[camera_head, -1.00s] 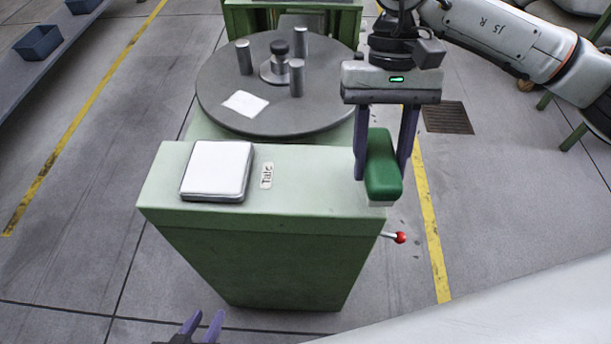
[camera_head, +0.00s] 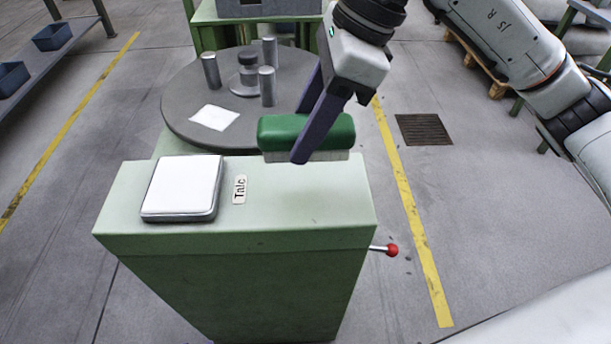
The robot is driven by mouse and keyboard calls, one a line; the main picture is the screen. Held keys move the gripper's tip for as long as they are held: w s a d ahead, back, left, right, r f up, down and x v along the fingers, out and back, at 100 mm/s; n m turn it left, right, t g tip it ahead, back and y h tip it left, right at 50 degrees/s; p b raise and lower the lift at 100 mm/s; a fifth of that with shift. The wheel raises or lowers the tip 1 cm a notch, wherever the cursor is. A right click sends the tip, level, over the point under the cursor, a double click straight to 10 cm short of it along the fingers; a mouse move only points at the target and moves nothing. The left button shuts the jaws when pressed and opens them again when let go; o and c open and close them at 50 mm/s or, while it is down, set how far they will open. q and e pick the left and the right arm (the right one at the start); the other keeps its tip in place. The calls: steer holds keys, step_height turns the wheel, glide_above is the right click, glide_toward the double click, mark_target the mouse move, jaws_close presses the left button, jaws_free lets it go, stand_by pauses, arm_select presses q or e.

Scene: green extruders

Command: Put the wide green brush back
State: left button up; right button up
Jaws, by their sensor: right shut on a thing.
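The wide green brush (camera_head: 332,133) has a green back and pale bristles pointing down. It is held level, with its long side running left to right, over the back right part of the pale green cabinet top (camera_head: 300,200). My right gripper (camera_head: 303,150) is shut on the brush near its middle, with one finger in front of it and the other mostly hidden behind. I cannot tell whether the bristles touch the cabinet top. My left gripper is out of view.
Behind is a round grey table (camera_head: 185,100) with upright cylinders and a white sheet (camera_head: 214,117). A red-knobbed lever (camera_head: 391,250) sticks out at the cabinet's right.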

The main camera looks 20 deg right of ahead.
step_height(320, 180, down, 3)
steer(key=shift+f, duration=0.1)
step_height(320, 180, down, 4)
steer(key=shift+r, duration=0.2)
steer(key=shift+f, duration=0.35)
steer(key=shift+f+b, duration=0.2)
steer(key=shift+b, duration=0.25)
steer(key=o, duration=0.9)
steer(key=shift+o, duration=0.2)
